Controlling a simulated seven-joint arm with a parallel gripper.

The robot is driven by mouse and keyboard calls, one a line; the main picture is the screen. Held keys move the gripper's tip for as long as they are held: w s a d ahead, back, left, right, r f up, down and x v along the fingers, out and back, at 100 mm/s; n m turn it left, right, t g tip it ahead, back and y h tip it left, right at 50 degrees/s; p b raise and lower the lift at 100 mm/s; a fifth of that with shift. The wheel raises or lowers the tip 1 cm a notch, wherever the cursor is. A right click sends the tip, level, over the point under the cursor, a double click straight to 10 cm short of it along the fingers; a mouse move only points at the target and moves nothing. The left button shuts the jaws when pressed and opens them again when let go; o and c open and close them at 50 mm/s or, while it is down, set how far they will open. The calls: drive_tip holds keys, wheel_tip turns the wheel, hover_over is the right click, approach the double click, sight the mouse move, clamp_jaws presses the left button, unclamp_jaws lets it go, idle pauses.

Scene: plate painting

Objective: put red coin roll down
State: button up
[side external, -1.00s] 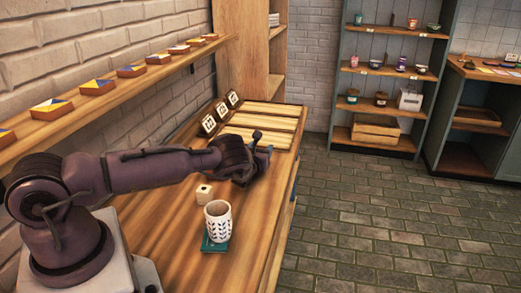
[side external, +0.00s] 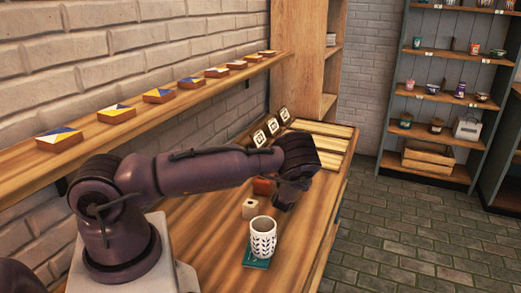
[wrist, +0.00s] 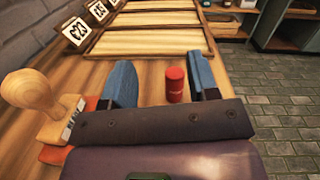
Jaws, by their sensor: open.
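The red coin roll (wrist: 176,84) stands upright on the wooden counter in the wrist view. My gripper (wrist: 160,72) is open, with its blue fingers on either side of the roll. The roll is nearer the right finger, and a wide gap separates it from the left finger. Whether it touches the right finger, I cannot tell. The dark gripper body hides the area below the roll. In the side external view my gripper (side external: 286,194) is low over the counter, and I cannot make out the roll there.
A wooden-handled stamp (wrist: 30,90) stands left of the gripper near an orange-red block (side external: 264,186). Wooden trays (side external: 325,140) and framed cards (side external: 272,126) lie beyond.

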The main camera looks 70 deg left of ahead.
drive_tip(key=s+d+r+n+g, duration=0.1)
drive_tip(key=s+r+n+g, duration=0.55)
drive_tip(key=r+n, duration=0.25)
drive_tip(key=s+d+r+n+g, duration=0.2)
drive_tip(key=s+r+n+g, duration=0.45)
drive_tip(key=r+n, duration=0.3)
drive_tip(key=s+d+r+n+t+h, duration=0.3)
drive_tip(key=s+d+h, duration=0.4)
drive_tip(key=d, duration=0.5)
drive_tip(key=s+d+r+n+t+h, duration=0.3)
drive_tip(key=s+d+r+h, duration=0.3)
drive_tip(key=d, duration=0.6)
drive_tip(key=shift+s+h, duration=0.5)
drive_tip(key=shift+s, duration=0.6)
drive_tip(key=shift+d, duration=0.1)
